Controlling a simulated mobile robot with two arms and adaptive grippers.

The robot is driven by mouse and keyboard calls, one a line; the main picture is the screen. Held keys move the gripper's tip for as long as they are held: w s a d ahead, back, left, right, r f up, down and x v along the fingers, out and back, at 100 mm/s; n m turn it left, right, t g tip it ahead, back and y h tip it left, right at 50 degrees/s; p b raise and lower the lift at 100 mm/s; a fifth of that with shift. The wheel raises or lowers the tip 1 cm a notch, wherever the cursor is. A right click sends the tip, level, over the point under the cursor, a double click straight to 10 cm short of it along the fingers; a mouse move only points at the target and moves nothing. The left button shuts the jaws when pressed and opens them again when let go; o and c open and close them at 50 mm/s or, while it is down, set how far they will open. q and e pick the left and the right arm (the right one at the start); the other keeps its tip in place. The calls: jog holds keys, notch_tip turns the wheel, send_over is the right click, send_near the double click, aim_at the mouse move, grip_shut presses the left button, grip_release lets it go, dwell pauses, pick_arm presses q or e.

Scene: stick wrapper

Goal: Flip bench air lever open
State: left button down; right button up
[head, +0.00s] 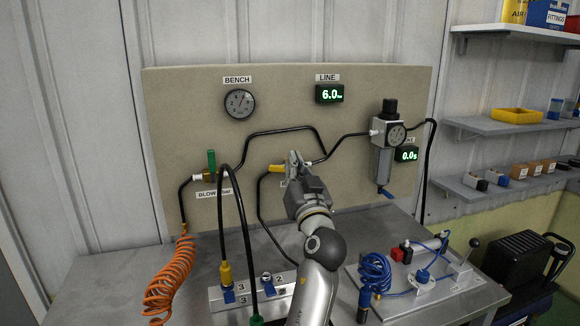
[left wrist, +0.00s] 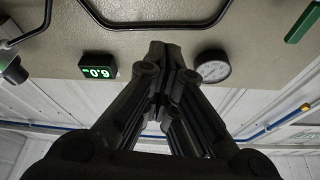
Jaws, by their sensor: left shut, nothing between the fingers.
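A yellow lever (head: 276,168) lies level on the black air line on the beige panel, just left of my left gripper (head: 294,160). The label below it is mostly hidden by the gripper, so I cannot read it. A green lever (head: 211,160) stands upright on a brass valve further left, above a label starting "BLOW". It also shows in the left wrist view (left wrist: 304,22). My left gripper is shut and empty, its fingertips (left wrist: 162,55) pointing at the panel; I cannot tell whether it touches the yellow lever. My right gripper is out of view.
The BENCH gauge (head: 239,103) and the LINE display (head: 329,93), reading 6.0, are above. A filter regulator (head: 388,140) hangs at right. A manifold block (head: 250,292), an orange coiled hose (head: 168,283) and a fixture plate (head: 430,290) are on the metal bench (head: 120,262).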

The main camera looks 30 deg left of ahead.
pick_arm(q)
notch_tip(320, 180, up, 3)
jog(key=p, duration=0.3)
send_over(280, 169)
jog(key=d, duration=0.3)
jog(key=f, duration=0.3)
jog(key=s+a+f, duration=0.1)
jog(key=shift+f, duration=0.3)
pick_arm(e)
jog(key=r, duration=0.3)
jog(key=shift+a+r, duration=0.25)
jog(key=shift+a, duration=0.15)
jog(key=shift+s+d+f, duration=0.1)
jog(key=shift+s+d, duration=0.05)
pick_arm(q)
jog(key=shift+s+a+f+n+g+y+b, duration=0.15)
jog(key=shift+f+n+b, duration=0.35)
jog(key=shift+b, duration=1.6)
jog(key=shift+s+f+n+g+y+b, duration=0.2)
jog(key=shift+f+n+b, duration=0.3)
jog(key=shift+b, duration=1.6)
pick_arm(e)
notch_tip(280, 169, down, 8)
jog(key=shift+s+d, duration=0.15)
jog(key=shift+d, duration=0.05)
pick_arm(q)
jog(key=shift+f, duration=0.1)
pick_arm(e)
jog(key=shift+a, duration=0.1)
